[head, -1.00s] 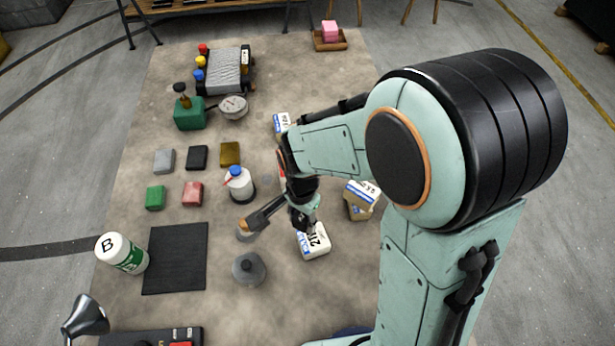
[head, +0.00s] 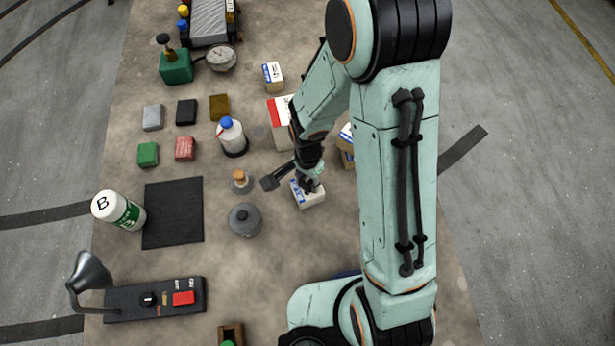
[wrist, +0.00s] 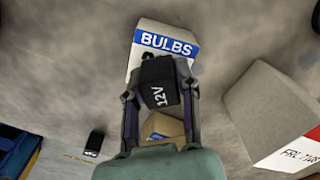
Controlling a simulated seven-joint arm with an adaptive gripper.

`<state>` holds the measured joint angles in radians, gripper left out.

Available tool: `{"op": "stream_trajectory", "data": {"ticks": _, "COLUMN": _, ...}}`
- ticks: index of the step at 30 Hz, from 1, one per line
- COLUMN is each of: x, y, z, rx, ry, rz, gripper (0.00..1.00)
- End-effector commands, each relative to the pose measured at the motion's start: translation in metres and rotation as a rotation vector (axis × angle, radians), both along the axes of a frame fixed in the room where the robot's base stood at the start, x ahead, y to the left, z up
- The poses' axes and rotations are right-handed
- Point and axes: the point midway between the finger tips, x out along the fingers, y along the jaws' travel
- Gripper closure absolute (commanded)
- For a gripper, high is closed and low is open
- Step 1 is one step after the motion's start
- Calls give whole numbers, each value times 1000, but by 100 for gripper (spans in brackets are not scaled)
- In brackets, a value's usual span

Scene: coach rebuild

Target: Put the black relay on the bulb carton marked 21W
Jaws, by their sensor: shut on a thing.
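My gripper (wrist: 158,100) is shut on the black relay (wrist: 158,78), which is marked 12V, in the wrist view. Just beyond the relay is a carton (wrist: 152,56) with a white face and a blue BULBS band. In the head view my gripper (head: 312,184) is over a white and blue carton (head: 307,200), partly covering it. That carton showed a 21 marking a second ago; its marking is not readable now. I cannot tell whether the relay touches it. The relay is not clear in the head view.
Other cartons stand behind (head: 272,77) and right (head: 346,150) of my gripper, with a red and white box (head: 281,125) nearby. A small bottle (head: 240,182), a grey lidded pot (head: 245,220) and a white bottle (head: 231,137) stand left. The black mat (head: 173,213) is bare.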

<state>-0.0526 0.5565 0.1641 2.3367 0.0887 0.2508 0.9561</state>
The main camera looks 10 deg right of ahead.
Motion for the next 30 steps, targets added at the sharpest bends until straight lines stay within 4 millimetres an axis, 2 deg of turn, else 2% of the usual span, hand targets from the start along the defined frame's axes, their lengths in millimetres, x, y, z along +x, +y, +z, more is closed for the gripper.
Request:
{"op": "stream_trajectory", "data": {"ticks": 1, "x": 0, "y": 0, "z": -2, "rx": 0, "ry": 1, "rz": 0, "gripper": 100}}
{"op": "stream_trajectory", "data": {"ticks": 2, "x": 0, "y": 0, "z": -1, "rx": 0, "ry": 0, "rz": 0, "gripper": 61}}
{"op": "stream_trajectory", "data": {"ticks": 3, "x": 0, "y": 0, "z": -1, "rx": 0, "ry": 0, "rz": 0, "gripper": 49}}
{"op": "stream_trajectory", "data": {"ticks": 4, "x": 0, "y": 0, "z": -1, "rx": 0, "ry": 0, "rz": 0, "gripper": 45}}
{"op": "stream_trajectory", "data": {"ticks": 13, "x": 0, "y": 0, "z": 0, "rx": 0, "ry": 0, "rz": 0, "gripper": 45}}
{"op": "stream_trajectory", "data": {"ticks": 17, "x": 1, "y": 0, "z": 11, "rx": 0, "ry": -4, "rz": 0, "gripper": 45}}
{"op": "stream_trajectory", "data": {"ticks": 30, "x": 1, "y": 0, "z": 103, "rx": 0, "ry": -6, "rz": -1, "gripper": 45}}
